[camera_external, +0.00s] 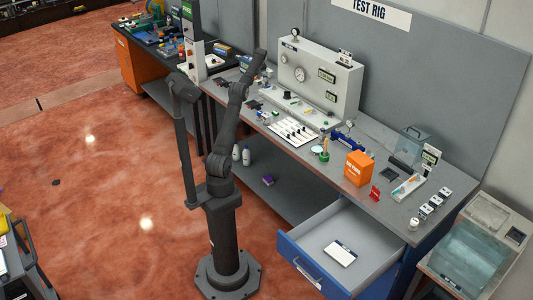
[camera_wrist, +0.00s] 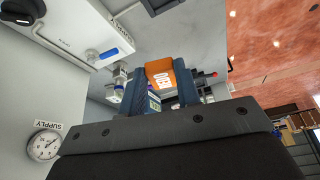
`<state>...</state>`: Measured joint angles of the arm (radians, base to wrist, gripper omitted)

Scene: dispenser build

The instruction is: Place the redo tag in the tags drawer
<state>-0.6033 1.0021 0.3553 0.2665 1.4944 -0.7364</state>
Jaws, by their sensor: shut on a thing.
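The redo tag (camera_wrist: 163,72) is orange with white lettering that reads REDO. In the wrist view it is held between the dark fingers of my gripper (camera_wrist: 160,88), which is shut on it. In the external view the end of my arm is up near the left part of the bench, and the tag cannot be made out there. An open drawer (camera_external: 290,250) with a blue front sticks out below the right part of the bench. A white card with a dark edge (camera_external: 341,254) lies inside it. The drawer's label is too small to read.
The grey bench (camera_external: 400,212) carries a test rig panel (camera_external: 318,82), an orange box (camera_external: 358,168), a small red tag or stand (camera_external: 375,193) and several small parts. A glass-topped bin (camera_external: 470,255) stands at the right. The space above the drawer looks clear.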

